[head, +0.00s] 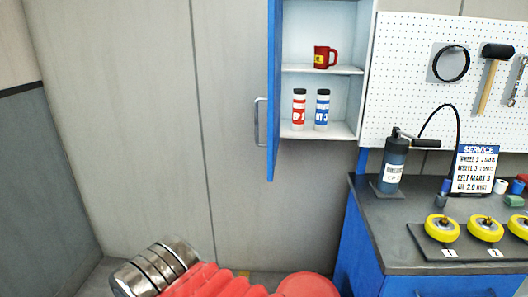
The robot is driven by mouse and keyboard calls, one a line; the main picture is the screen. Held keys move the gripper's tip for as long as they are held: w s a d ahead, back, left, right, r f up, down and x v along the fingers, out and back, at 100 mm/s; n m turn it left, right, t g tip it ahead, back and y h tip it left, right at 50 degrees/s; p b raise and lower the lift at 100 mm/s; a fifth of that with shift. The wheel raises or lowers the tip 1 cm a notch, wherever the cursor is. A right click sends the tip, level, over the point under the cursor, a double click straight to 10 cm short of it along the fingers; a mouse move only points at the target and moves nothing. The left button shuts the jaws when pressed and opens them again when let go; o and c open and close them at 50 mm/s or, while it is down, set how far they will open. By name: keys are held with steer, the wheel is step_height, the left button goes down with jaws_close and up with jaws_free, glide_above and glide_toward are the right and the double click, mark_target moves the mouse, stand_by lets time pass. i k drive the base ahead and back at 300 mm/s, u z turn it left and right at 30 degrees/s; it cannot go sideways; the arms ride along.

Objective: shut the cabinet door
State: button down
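The blue cabinet door (273,90) stands open on the left side of the wall cabinet. It is seen nearly edge-on, swung out towards me. Its grey bar handle (259,122) sticks out to the left, low on the door. The cabinet (345,105) is open to view, with white shelves inside. A red mug (324,57) stands on the upper shelf. A red-labelled bottle (299,110) and a blue-labelled bottle (322,110) stand on the lower one. My gripper does not show in the head view.
A dark-topped workbench (390,212) with blue sides stands below and right of the cabinet. It holds a dark pump (393,165), a service sign (476,170) and yellow wheels (442,228). A white pegboard (415,70) adjoins the cabinet. The wall left of the door is clear.

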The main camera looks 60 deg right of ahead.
mark_target(275, 8)
steer(key=u, duration=0.05)
steer(key=i, duration=1)
steer(key=z, duration=0.05)
